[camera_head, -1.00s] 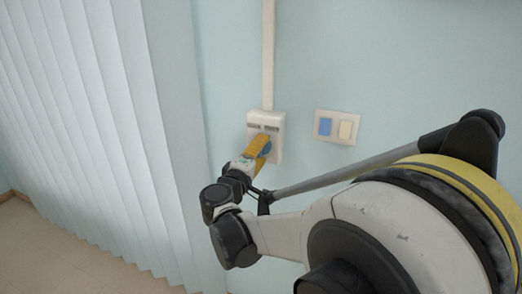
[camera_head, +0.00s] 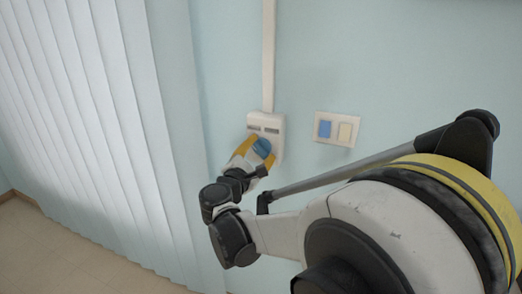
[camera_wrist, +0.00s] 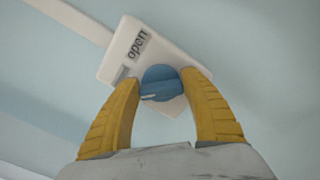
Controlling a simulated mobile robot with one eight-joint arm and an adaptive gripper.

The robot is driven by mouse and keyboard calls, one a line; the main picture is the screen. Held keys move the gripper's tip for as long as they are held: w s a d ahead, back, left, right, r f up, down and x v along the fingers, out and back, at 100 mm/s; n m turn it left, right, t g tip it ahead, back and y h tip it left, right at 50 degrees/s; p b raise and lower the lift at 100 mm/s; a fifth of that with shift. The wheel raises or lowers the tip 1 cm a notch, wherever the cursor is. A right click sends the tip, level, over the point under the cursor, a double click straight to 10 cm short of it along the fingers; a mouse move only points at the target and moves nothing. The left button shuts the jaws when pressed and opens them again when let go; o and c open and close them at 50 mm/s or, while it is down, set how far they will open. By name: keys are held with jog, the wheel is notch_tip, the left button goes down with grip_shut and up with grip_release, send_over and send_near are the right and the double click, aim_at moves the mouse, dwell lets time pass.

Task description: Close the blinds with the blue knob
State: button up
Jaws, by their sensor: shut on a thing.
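The blue knob (camera_wrist: 161,84) sits on a white wall box (camera_wrist: 117,55) with the word "open" printed on it. In the head view the knob (camera_head: 262,147) shows at the lower part of the box (camera_head: 279,121). My gripper (camera_wrist: 165,85) has its yellow fingers on either side of the knob and is shut on it. It also shows in the head view (camera_head: 259,146). The white vertical blinds (camera_head: 85,120) hang at the left, with their slats side by side. Part of the box's label is hidden by the knob and fingers.
A wall plate (camera_head: 337,129) with a blue and a cream switch is right of the box. A white conduit (camera_head: 268,55) runs up the wall from the box. My arm fills the lower right of the head view.

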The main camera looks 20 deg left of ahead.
jog(key=shift+a+r+n, duration=0.1)
jog(key=shift+n, duration=1.4)
jog(key=o, duration=1.2)
jog(key=s, duration=1.2)
jog(key=shift+a, duration=0.45)
